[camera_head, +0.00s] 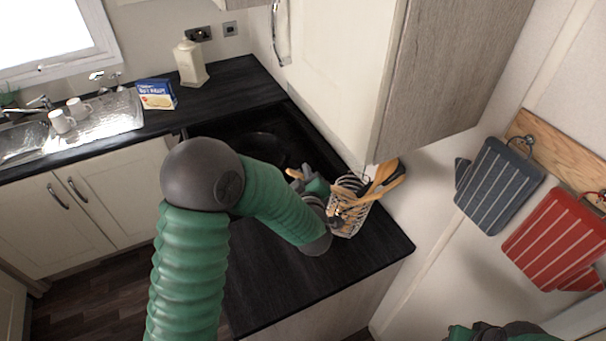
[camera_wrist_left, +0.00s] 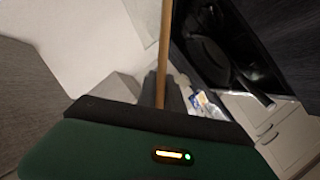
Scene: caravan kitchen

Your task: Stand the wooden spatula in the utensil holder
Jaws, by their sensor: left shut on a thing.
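The utensil holder (camera_head: 350,221) is a pale wire basket near the front right of the black worktop, with wooden and dark utensils leaning out of its top. My left gripper (camera_head: 322,190) is just left of the holder, partly hidden by my own wrist. It is shut on the wooden spatula, whose pale end (camera_head: 295,173) sticks out to the left. In the left wrist view the spatula's thin wooden shaft (camera_wrist_left: 166,50) rises from the gripper (camera_wrist_left: 160,103). The spatula's other end is hidden, and I cannot tell whether it touches the holder.
A black hob (camera_head: 250,148) lies behind the gripper. A wall cupboard (camera_head: 440,70) overhangs the holder. A blue box (camera_head: 156,94), a cream canister (camera_head: 190,63) and white mugs (camera_head: 62,121) stand farther back. Oven mitts (camera_head: 498,185) hang at right. The front worktop is clear.

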